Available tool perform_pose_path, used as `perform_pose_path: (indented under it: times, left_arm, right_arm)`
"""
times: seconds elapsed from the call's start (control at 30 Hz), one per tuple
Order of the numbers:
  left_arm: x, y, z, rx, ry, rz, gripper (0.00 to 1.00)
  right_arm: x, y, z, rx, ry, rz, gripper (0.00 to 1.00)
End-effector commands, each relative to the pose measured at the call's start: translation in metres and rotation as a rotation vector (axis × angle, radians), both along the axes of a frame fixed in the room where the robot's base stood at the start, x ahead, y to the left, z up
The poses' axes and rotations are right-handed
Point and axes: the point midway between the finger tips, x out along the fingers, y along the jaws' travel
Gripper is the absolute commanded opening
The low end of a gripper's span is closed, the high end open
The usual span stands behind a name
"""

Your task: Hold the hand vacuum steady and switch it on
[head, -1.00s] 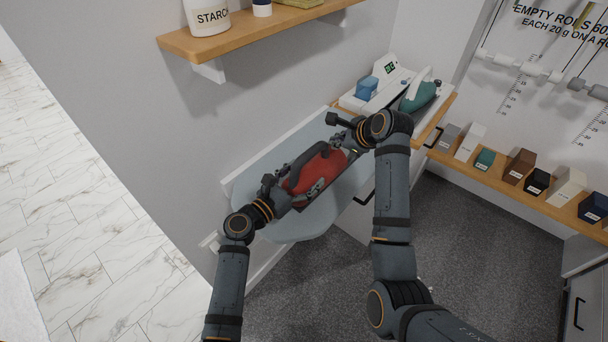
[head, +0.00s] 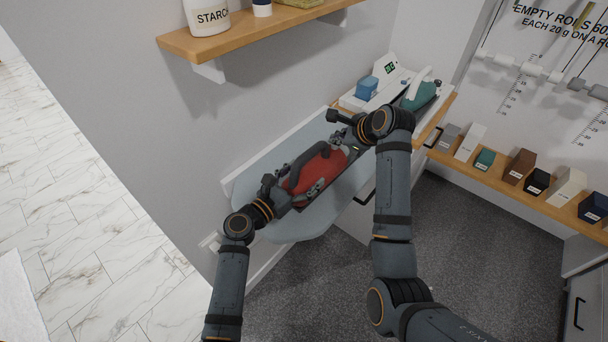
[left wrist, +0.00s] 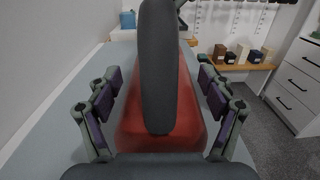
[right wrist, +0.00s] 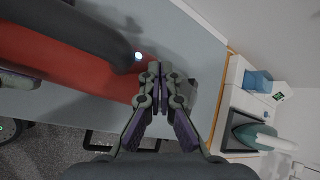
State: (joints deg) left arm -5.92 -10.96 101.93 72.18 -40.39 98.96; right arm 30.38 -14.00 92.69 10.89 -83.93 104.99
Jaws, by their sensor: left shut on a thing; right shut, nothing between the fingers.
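The red hand vacuum (head: 318,172) with a dark grey handle lies on the pale blue board (head: 293,228). My left gripper (head: 298,190) is shut on the vacuum; in the left wrist view its fingers (left wrist: 160,105) sit on both sides of the red body (left wrist: 190,115), below the handle. My right gripper (head: 345,152) is shut and empty at the vacuum's far end. In the right wrist view its closed fingertips (right wrist: 158,82) are beside the red body (right wrist: 70,70), close to a small light round button (right wrist: 137,56) at the handle's end. I cannot tell whether they touch the vacuum.
A white device with a blue block (head: 367,88) and a teal iron (head: 420,97) stand beyond the board. A wooden shelf (head: 240,38) with a starch container (head: 207,16) is above. Several small boxes line the shelf at right (head: 545,205).

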Motion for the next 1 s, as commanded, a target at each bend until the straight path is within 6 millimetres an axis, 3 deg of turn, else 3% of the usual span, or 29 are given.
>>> perform_pose_path:
  times: [0.2,0.7,1.0]
  left_arm:
    - [0.0,0.0,0.0,0.0,0.0,0.0,0.18]
    - [0.0,0.0,0.0,0.0,0.0,0.0,0.18]
    - [0.0,0.0,0.0,0.0,0.0,0.0,0.18]
  right_arm:
    - [0.0,0.0,0.003,0.0,-0.002,0.001,0.0]
    - [0.0,0.0,0.057,0.001,-0.002,0.001,0.0]
    - [0.0,0.0,0.06,0.001,0.001,0.001,0.0]
